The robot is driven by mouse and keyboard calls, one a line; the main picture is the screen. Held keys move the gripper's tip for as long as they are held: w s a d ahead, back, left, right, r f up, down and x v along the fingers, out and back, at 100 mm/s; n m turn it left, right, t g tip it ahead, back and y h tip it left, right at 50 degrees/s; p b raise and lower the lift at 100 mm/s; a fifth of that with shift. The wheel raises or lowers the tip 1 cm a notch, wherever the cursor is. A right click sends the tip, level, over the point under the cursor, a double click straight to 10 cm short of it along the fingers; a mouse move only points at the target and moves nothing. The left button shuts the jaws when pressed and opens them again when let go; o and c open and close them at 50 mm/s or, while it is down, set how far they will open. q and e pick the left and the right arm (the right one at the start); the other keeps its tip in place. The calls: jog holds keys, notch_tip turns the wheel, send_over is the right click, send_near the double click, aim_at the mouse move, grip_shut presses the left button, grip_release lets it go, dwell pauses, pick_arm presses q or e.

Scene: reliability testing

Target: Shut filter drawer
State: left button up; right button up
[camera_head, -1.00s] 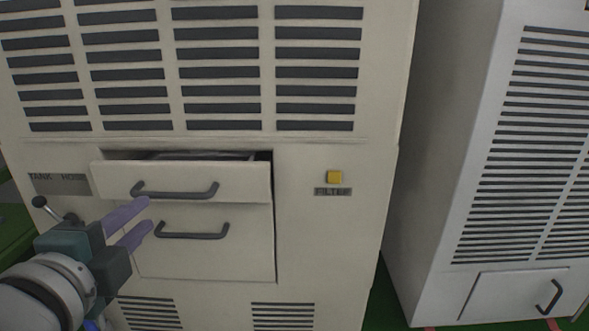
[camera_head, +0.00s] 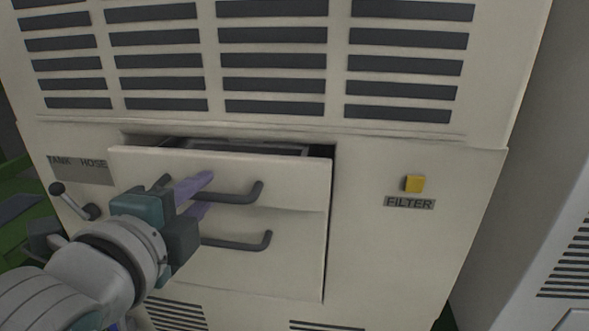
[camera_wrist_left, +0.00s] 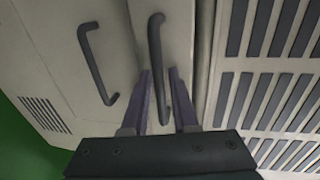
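The filter drawer (camera_head: 285,180) is the upper drawer in the beige machine. It stands partly open, with a dark gap showing above its front. Its grey bar handle (camera_head: 238,198) also shows in the left wrist view (camera_wrist_left: 156,45). My left gripper (camera_head: 200,196) is at the left part of this handle. In the left wrist view its two purple fingers (camera_wrist_left: 164,100) are apart, one on each side of the handle's near end. Whether they touch the handle is unclear. The left end of the handle is partly hidden by the gripper in the head view. My right gripper is not in view.
A lower panel (camera_head: 265,275) with a similar handle (camera_head: 245,243) sits just below. A yellow button (camera_head: 414,184) above a FILTER label (camera_head: 409,203) is to the right. A lever (camera_head: 72,200) stands at left. Another vented machine (camera_head: 545,250) is at far right.

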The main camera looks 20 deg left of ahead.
pick_arm(q)
jog(key=shift+s+d, duration=0.1)
jog(key=shift+s, duration=0.05)
jog(key=shift+c, duration=0.4)
grip_shut()
jog(key=shift+f, duration=0.1)
dwell(0.7)
